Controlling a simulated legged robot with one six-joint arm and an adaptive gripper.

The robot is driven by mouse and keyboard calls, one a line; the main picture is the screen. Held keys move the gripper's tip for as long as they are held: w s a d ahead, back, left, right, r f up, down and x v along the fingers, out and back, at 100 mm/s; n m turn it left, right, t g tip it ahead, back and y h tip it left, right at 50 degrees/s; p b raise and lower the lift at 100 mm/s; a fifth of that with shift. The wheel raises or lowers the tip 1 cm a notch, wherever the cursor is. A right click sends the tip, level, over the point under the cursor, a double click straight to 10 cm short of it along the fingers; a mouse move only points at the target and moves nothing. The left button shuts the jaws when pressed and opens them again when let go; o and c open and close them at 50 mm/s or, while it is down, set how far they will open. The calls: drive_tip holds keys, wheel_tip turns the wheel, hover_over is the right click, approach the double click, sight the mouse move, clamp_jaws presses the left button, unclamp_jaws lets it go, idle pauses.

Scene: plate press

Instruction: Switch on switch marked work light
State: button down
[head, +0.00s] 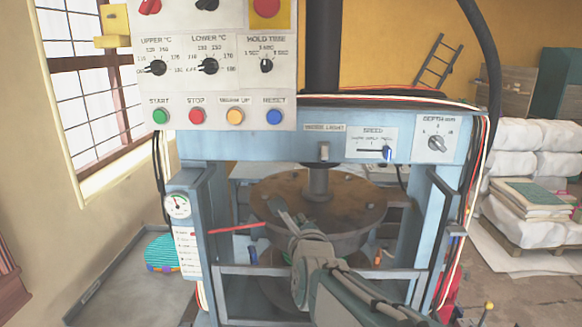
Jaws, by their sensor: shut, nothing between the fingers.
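The work light switch (324,152) is a small pale toggle on the blue crossbeam of the press, under a small label plate (325,128) that seems to read "work light". Its on or off position is too small to tell. My gripper (276,205) is shut and empty. It is below and to the left of the switch, in front of the round brown press plate (350,200), and apart from the switch.
A speed slider (387,153) and a depth dial (437,143) sit right of the switch. A control panel (215,70) with dials and coloured buttons hangs upper left. A red rod (237,228) juts out left of my gripper. Wrapped stacks (530,150) stand right.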

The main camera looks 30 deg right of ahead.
sight(323, 163)
drive_tip(key=d+r+m+h, duration=0.2)
drive_tip(key=d+m+h, duration=0.2)
drive_tip(key=m, duration=0.5)
drive_tip(key=shift+d+r+t, duration=0.3)
drive_tip(key=shift+d+t, duration=0.1)
drive_tip(key=shift+d, duration=0.55)
drive_tip(key=w+d+r, duration=0.1)
drive_tip(key=w, duration=0.1)
drive_tip(key=w+d+r, duration=0.1)
drive_tip(key=w+d, duration=0.1)
drive_tip(key=w+d+r, duration=0.1)
drive_tip(key=w+d, duration=0.1)
drive_tip(key=w, duration=0.1)
drive_tip(key=shift+w+r, duration=0.1)
drive_tip(key=shift+r, duration=0.15)
drive_tip(key=shift+s+a+r, duration=0.2)
drive_tip(key=shift+r, duration=0.35)
drive_tip(key=shift+a+r, duration=0.1)
drive_tip(key=shift+a, duration=0.15)
